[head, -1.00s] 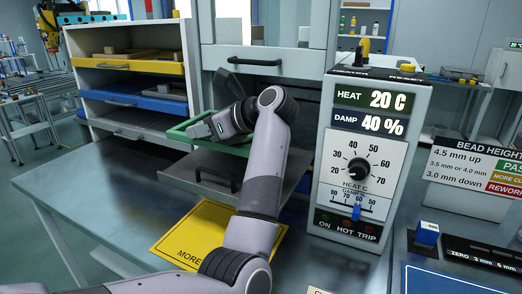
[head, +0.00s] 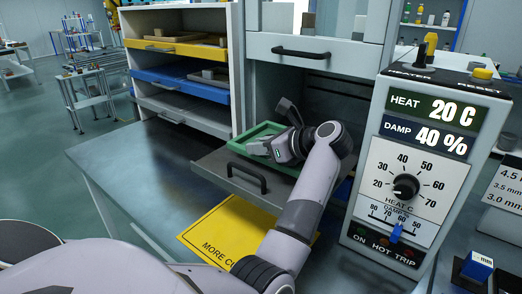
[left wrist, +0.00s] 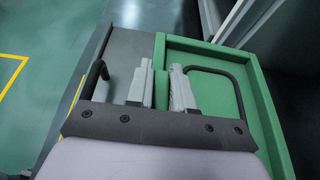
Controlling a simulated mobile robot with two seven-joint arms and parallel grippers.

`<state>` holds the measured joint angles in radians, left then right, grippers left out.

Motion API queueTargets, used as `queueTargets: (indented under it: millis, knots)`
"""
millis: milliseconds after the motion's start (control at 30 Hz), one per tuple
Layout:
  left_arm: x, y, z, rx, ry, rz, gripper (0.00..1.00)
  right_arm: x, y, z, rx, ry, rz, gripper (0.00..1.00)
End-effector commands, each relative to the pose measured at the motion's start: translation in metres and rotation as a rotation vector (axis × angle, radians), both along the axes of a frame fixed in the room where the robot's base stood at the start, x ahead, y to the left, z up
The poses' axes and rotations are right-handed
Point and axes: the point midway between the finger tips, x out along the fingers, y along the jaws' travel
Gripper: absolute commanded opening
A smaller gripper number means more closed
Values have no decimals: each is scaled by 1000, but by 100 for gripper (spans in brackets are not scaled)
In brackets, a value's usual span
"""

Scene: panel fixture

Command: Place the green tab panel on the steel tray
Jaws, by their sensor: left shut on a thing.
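The green tab panel (head: 240,144) is a shallow green frame with a raised rim. In the head view it lies over the grey steel tray (head: 212,166), which sticks out from the cabinet and has a dark handle on its front. My left gripper (head: 268,149) is shut on the panel's near-left edge. In the left wrist view the fingers (left wrist: 162,92) straddle the green rim, and the panel (left wrist: 262,100) extends right, with bare tray (left wrist: 122,60) to its left. I cannot tell whether the panel touches the tray. My right gripper is out of view.
A heater box (head: 408,165) with a dial stands close to the right of my left arm. A yellow sign (head: 222,232) lies on the bench below the tray. A rack with yellow (head: 180,47) and blue (head: 180,84) drawers stands to the left.

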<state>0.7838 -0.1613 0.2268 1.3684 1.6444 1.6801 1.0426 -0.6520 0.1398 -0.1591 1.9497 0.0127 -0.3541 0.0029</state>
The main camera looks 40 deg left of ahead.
Motion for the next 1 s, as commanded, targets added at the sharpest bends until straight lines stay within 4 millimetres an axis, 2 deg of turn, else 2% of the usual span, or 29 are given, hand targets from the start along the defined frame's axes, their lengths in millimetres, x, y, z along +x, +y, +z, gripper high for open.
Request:
queueTargets:
  millis: [167,500,533,600,1000]
  knots:
    - [0,1,-16,3,-3,0,0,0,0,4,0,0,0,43]
    - [0,0,-20,2,-4,0,0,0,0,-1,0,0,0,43]
    - [0,0,-20,0,-1,0,28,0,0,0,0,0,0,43]
    - [0,0,-19,0,0,0,47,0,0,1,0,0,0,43]
    - [0,0,-17,0,0,0,47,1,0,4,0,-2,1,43]
